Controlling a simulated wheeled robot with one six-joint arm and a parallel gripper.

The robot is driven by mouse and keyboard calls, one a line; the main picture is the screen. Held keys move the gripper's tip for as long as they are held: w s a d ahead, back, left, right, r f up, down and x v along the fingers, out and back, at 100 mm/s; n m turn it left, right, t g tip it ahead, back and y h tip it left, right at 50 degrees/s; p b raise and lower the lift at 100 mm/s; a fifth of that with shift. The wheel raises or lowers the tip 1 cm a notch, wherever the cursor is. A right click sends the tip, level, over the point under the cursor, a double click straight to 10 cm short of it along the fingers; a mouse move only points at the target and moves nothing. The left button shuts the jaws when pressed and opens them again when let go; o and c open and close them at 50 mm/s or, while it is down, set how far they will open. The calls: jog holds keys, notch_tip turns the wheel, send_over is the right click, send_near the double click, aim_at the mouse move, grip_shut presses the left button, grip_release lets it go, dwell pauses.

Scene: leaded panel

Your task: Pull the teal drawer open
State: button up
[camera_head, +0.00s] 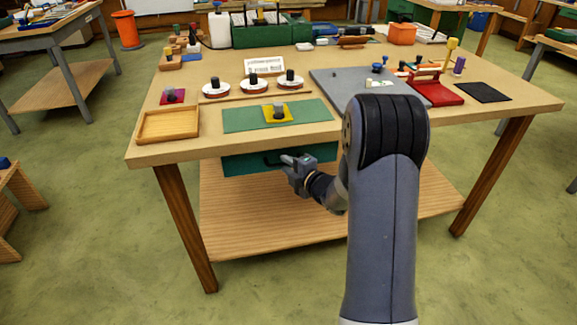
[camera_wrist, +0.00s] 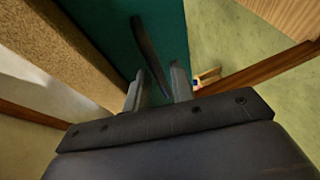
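The teal drawer (camera_head: 238,163) hangs under the front edge of the workbench, and its front looks closed. In the wrist view the teal front (camera_wrist: 98,35) fills the upper middle, with a dark bar handle (camera_wrist: 147,45) standing off it. My gripper (camera_head: 284,159) is at the drawer front, by the handle. In the wrist view my gripper (camera_wrist: 158,88) has its two fingers apart, one on each side of the handle's near end. A gap shows between the fingers and the bar, so it looks open.
A lower shelf (camera_head: 240,225) lies beneath the drawer. The floor in front is clear.

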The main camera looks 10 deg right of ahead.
grip_shut()
dwell(0.3)
